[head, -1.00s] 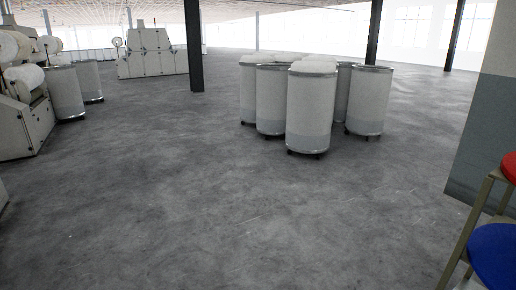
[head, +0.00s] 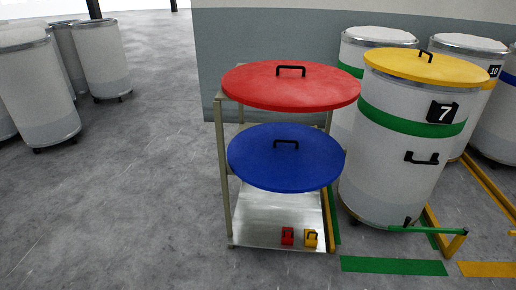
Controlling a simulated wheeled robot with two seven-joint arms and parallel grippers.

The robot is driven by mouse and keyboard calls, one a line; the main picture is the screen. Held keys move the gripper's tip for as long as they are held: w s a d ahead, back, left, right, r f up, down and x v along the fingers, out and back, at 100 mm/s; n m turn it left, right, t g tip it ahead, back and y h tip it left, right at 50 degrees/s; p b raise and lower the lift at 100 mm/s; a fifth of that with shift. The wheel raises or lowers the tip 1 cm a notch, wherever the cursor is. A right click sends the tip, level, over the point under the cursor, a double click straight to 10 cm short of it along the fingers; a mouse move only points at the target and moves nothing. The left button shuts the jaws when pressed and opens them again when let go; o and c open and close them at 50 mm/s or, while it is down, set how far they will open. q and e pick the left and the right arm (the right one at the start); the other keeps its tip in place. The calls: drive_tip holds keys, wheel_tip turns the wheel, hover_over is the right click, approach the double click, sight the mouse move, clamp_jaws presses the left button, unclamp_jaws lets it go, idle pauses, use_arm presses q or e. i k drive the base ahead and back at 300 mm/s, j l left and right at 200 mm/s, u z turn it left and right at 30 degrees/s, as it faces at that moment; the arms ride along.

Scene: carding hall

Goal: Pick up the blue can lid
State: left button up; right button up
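The blue can lid (head: 286,166) is a round disc with a black bar handle on top. It lies on the middle level of a metal rack (head: 226,190), below a red lid (head: 305,88) on the top level. The red lid overhangs the blue lid's far side, and the front of the blue lid is open to view. Neither of my grippers shows in the head view.
A can (head: 395,165) marked 7, with a yellow lid (head: 430,67), stands close right of the rack. A red and a yellow small item sit on the bottom shelf. Green floor tape (head: 393,266) lies at front right. Uncovered cans (head: 100,60) stand at left; floor between is clear.

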sight(279, 157)
drive_tip(key=i+j+z, duration=0.1)
drive_tip(key=z, duration=0.15)
drive_tip(key=i+j, duration=0.15)
drive_tip(key=i, duration=0.35)
drive_tip(key=i+j+u, duration=0.15)
drive_tip(key=i, duration=0.35)
